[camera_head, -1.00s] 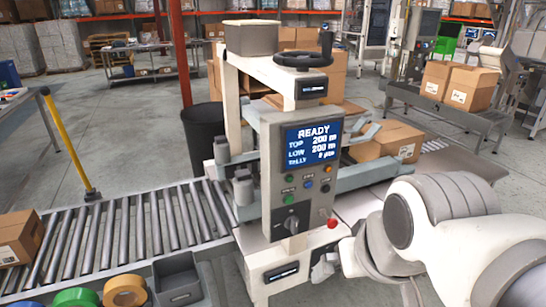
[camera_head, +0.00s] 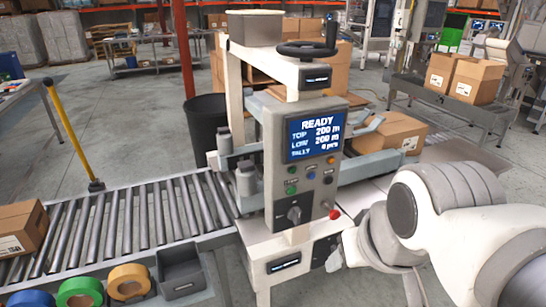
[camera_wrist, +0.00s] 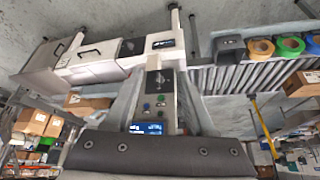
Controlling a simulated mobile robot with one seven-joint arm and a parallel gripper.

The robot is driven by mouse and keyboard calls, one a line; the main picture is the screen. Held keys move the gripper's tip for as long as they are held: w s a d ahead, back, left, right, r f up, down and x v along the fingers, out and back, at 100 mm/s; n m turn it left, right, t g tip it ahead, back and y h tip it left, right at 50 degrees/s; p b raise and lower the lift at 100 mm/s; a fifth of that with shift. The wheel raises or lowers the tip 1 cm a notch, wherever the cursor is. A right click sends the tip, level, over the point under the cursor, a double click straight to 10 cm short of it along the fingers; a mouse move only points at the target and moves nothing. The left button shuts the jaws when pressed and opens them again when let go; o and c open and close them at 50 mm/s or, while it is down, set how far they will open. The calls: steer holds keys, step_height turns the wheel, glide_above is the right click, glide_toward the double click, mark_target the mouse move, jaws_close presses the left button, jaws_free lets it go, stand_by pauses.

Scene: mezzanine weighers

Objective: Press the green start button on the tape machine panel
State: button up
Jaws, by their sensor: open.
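The tape machine panel (camera_head: 302,205) stands upright in the middle of the head view, its blue screen (camera_head: 314,136) reading READY. Below the screen are small coloured buttons or lamps. A green button (camera_head: 291,190) under a small label sits at the lower left of this group, above a black rotary knob (camera_head: 294,214). A red button (camera_head: 335,214) juts out at the lower right. The wrist view shows the panel upside down, its lit screen (camera_wrist: 146,128) just beyond the dark body of my gripper (camera_wrist: 150,153). My gripper is open, apart from the green button; its fingertips are not clear.
A roller conveyor (camera_head: 130,222) runs left from the machine, with a carton (camera_head: 20,228) on it. Tape rolls (camera_head: 80,292) and a grey bin (camera_head: 180,272) stand in front. A handwheel (camera_head: 306,50) tops the machine. Another carton (camera_head: 392,137) lies behind the panel.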

jaws_close()
stand_by(1.3)
